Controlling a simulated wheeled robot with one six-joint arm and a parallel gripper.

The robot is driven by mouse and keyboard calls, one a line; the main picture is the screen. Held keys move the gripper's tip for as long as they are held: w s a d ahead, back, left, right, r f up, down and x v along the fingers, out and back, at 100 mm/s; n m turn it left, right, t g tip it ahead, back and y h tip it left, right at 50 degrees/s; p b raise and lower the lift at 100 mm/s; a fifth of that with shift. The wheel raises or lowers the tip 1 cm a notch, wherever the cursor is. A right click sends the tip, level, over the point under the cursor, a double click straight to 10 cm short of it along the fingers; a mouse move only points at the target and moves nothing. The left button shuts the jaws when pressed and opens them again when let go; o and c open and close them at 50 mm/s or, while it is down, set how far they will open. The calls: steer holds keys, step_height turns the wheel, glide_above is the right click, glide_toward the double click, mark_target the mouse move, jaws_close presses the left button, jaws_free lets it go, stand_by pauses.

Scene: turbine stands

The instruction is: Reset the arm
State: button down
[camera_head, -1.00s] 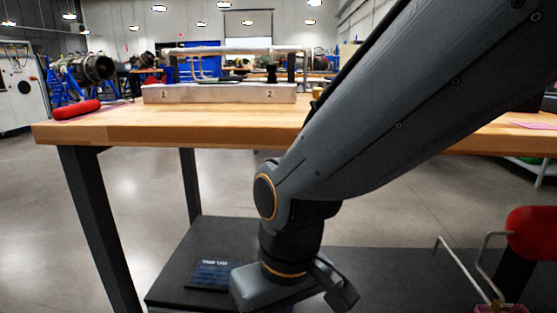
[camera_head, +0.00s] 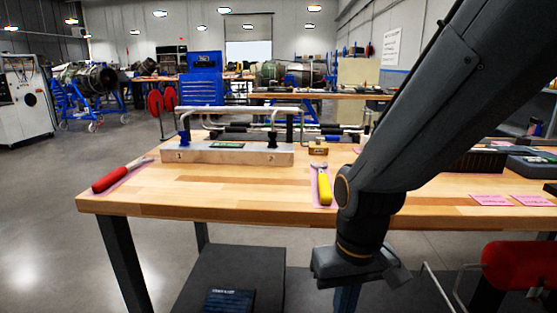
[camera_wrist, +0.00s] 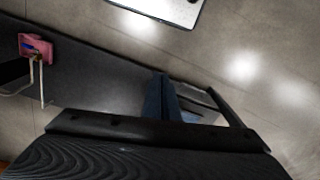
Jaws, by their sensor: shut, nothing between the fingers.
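My arm comes down from the upper right of the head view and bends at a dark joint in front of the workbench (camera_head: 150,198). My gripper (camera_head: 346,299) hangs below the wrist, pointing down, partly cut off by the bottom edge. In the wrist view my gripper (camera_wrist: 161,97) shows as narrow blue-grey fingers close together, shut, with nothing held. It is in front of the bench edge and lower than its top, clear of the tools there.
On the bench are a red-handled tool (camera_head: 110,180), a yellow-handled tool (camera_head: 324,188), a pale numbered block (camera_head: 225,156) with pipes above it, and pink mats (camera_head: 492,200). A red cylinder (camera_head: 520,264) is at lower right. Open floor (camera_head: 50,240) lies left.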

steer(key=s+d+r+m+p, duration=0.2)
steer(key=d+r+p, duration=0.5)
steer(key=r+p, duration=0.2)
steer(key=shift+d, duration=0.4)
